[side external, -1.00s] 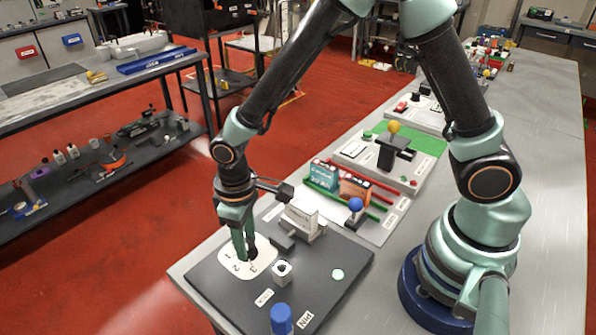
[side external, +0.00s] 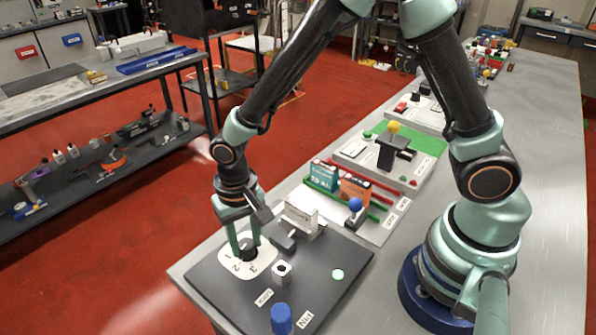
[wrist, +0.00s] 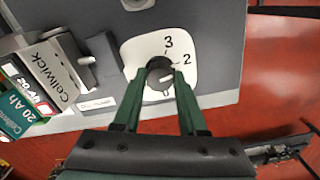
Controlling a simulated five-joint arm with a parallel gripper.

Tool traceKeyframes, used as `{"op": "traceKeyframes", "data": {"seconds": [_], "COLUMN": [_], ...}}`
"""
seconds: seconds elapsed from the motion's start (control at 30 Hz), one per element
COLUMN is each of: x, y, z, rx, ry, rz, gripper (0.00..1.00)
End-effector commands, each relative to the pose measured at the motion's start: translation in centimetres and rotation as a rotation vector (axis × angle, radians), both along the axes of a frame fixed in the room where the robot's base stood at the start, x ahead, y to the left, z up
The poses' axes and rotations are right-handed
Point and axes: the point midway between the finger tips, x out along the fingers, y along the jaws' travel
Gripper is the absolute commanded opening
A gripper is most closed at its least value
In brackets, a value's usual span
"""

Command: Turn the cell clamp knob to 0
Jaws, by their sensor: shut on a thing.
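The cell clamp knob (wrist: 158,77) is a dark round knob on a white dial plate (wrist: 138,50) in the wrist view. The numerals 3 and 2 show above and right of it, and a partly covered mark, perhaps 0, lies just below. A pale line on the knob appears to point right, below the 2; its exact reading is unclear. My gripper (wrist: 158,80) has one finger on each side of the knob and is shut on it. In the side view my gripper (side external: 247,252) reaches down onto the dial plate (side external: 233,272), hiding part of it.
Battery boxes (side external: 322,177) stand behind. The red floor lies beyond the table's edge.

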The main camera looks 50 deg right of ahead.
Motion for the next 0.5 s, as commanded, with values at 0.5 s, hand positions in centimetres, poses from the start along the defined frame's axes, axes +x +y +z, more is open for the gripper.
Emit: {"op": "traceKeyframes", "data": {"seconds": [0.5], "x": [0.02], "y": [-0.09], "z": [0.07], "rx": [-0.001], "ry": [0.001], "rz": [-0.173], "gripper": [0.0]}}
